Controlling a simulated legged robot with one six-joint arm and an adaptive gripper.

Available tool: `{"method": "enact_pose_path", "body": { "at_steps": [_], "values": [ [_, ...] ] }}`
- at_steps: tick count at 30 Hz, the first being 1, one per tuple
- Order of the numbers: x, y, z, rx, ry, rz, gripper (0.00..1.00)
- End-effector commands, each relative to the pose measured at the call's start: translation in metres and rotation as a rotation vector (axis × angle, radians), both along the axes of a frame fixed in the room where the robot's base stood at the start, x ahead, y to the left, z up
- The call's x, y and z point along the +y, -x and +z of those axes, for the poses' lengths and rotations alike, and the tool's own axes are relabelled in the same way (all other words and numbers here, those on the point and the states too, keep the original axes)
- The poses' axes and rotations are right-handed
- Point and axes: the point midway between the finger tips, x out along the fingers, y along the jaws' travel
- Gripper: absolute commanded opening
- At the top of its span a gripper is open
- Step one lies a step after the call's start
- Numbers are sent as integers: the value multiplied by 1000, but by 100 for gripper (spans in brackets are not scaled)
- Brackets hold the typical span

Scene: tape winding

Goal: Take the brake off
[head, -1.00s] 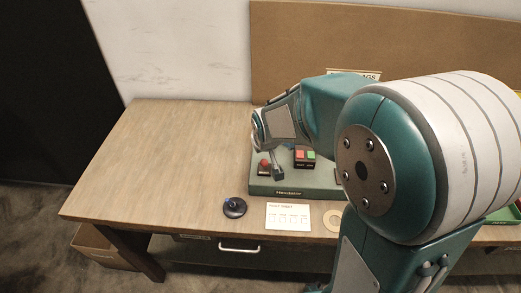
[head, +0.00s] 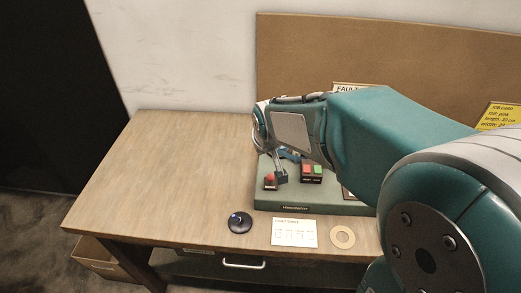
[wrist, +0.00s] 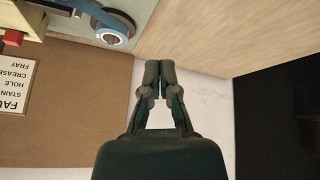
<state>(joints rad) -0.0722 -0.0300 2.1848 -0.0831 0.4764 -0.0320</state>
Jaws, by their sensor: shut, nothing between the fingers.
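The winding machine's grey-green base (head: 310,207) stands at the right of the table, with a red mushroom button (head: 270,180) and a red-green button box (head: 312,171) on it. In the wrist view, my gripper's fingertips (wrist: 159,63) are together, apart from a blue ring-shaped part (wrist: 112,38) at the upper left. I cannot tell which part is the brake. My arm hides much of the machine.
A dark round puck (head: 240,222), a white card (head: 295,233) and a tan ring (head: 342,237) lie along the table's front. A brown board (head: 400,60) stands behind. The table's left half (head: 160,170) is clear.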

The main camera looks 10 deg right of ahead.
Motion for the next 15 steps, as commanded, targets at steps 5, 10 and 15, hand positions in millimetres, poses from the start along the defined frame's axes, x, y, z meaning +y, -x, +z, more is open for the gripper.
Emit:
{"method": "enact_pose_path", "body": {
  "at_steps": [5, 10, 15],
  "values": [
    [3, 21, 20, -3, 0, 0, 0],
    [5, 32, 29, -1, 1, 0, 0],
    [5, 35, 31, 1, 1, 0, 0]
  ]
}}
